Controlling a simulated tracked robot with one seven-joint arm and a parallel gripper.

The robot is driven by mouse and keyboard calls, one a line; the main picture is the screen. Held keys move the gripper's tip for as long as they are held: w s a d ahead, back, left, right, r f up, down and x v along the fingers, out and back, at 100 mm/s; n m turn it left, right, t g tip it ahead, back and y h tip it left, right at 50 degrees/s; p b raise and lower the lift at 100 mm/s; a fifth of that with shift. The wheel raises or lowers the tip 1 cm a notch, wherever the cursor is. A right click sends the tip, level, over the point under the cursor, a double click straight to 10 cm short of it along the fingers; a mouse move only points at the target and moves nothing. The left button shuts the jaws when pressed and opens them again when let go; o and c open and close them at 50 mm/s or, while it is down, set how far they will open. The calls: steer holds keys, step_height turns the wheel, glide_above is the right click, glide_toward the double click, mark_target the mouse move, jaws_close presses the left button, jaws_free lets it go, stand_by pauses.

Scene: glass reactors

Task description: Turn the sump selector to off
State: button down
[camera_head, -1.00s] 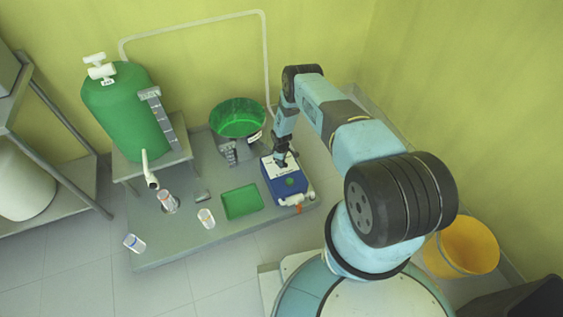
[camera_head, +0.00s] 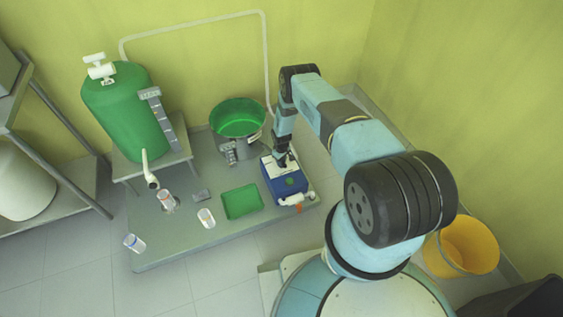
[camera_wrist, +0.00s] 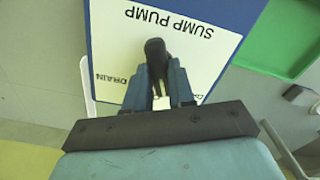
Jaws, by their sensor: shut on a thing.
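The sump pump is a blue box (camera_head: 288,186) with a white top panel, standing on the grey platform. In the wrist view its white panel (camera_wrist: 205,55) reads "SUMP PUMP" upside down, with "DRAIN" at the left and another label at the right mostly hidden by a finger. The black selector handle (camera_wrist: 155,50) stands out from this panel, its rounded end pointing toward the "SUMP PUMP" lettering. My gripper (camera_wrist: 159,82) is shut on the handle, one finger on each side; it also shows in the head view (camera_head: 282,161). The handle's base is partly hidden.
A green tray (camera_head: 242,202) lies left of the pump. A pot with green contents (camera_head: 238,119) stands behind it. A large green tank (camera_head: 125,110) and small containers (camera_head: 206,218) are further left. A yellow bucket (camera_head: 466,248) stands at the right.

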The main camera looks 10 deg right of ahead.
steer(key=m, duration=0.4)
steer(key=shift+m, duration=0.3)
stand_by(0.3)
steer(key=c, duration=1)
jaws_free()
steer(key=shift+o, duration=0.2)
step_height(320, 180, up, 14)
steer(key=shift+f, duration=0.15)
steer(key=shift+w, duration=0.1)
